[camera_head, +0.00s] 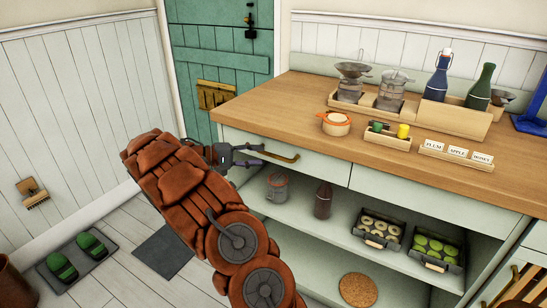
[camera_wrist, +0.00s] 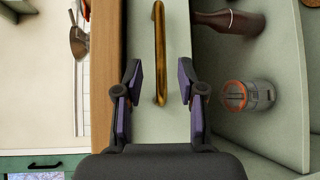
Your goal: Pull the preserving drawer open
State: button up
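The drawer (camera_head: 318,171) has a pale green front under the wooden counter and looks shut, flush with the cabinet. Its brass bar handle (camera_head: 280,155) is partly hidden by my gripper (camera_head: 262,154) in the head view. In the wrist view the handle (camera_wrist: 159,40) runs upright down the drawer front (camera_wrist: 178,30). My gripper (camera_wrist: 158,68) is open there, one finger on each side of the handle's lower part. I see a gap on both sides and no contact. How deep the handle sits between the fingers I cannot tell.
The wooden counter (camera_head: 290,100) above holds bottles, jars, small trays and label cards. On the open shelf below stand a clamp jar (camera_head: 277,187), a dark bottle (camera_head: 323,200) and two trays of rings (camera_head: 379,229) and green slices (camera_head: 434,250). The floor at left is mostly clear, with green slippers (camera_head: 78,257).

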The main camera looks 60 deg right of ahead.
aim_at(274, 156)
jog(key=x, duration=0.6)
jog(key=shift+f, duration=0.1)
jog(key=shift+c, duration=0.2)
grip_shut()
dwell(0.4)
